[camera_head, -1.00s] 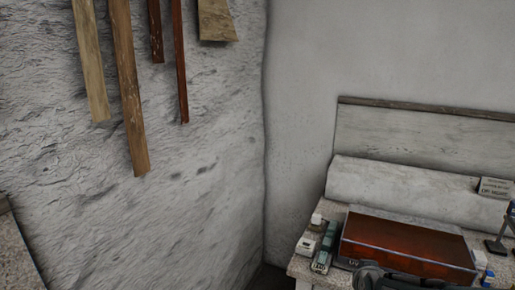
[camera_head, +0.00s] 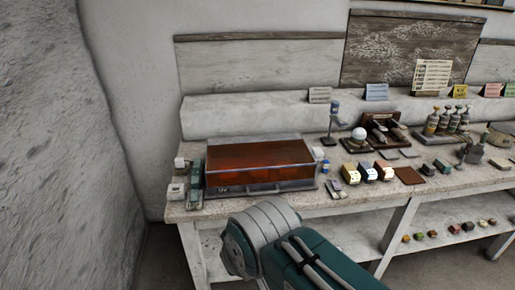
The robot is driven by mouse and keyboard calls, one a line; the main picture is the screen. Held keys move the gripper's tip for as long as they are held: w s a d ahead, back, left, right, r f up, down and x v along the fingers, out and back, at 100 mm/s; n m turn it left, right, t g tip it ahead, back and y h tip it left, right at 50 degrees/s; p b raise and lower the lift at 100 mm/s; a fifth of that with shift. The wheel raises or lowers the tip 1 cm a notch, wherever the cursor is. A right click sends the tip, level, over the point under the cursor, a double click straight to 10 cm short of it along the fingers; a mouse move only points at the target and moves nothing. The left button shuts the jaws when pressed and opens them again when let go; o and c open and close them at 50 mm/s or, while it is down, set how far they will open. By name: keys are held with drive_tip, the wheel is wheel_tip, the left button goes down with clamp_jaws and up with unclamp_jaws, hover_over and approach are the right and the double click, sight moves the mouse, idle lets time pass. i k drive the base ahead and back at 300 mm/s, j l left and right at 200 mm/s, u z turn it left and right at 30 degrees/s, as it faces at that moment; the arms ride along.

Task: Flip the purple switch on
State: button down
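I cannot make out a purple switch in this view. A glass-sided box with a reddish-brown cover (camera_head: 260,157) stands at the left end of the bench, with small letters, perhaps "UV", on its front. A small white block (camera_head: 176,191) and a green device (camera_head: 195,184) sit just left of it. A small pinkish-purple item (camera_head: 335,187) lies at its right front corner, too small to identify. My teal and grey arm reaches up from the bottom in front of the bench. My gripper does not show.
The stone-topped bench (camera_head: 440,186) runs right along the wall. It holds coloured blocks (camera_head: 368,172), a microscope-like stand (camera_head: 332,122) and several bottles (camera_head: 447,121). Small coloured pieces lie on a lower shelf (camera_head: 390,255). Open floor shows at the lower left.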

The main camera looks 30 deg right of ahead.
sight(336, 185)
drive_tip(key=z, duration=1.65)
drive_tip(key=i+l+u, duration=0.1)
drive_tip(key=i, duration=0.35)
drive_tip(key=i+l+u, duration=0.1)
drive_tip(key=i+l, duration=0.15)
drive_tip(key=i, duration=0.15)
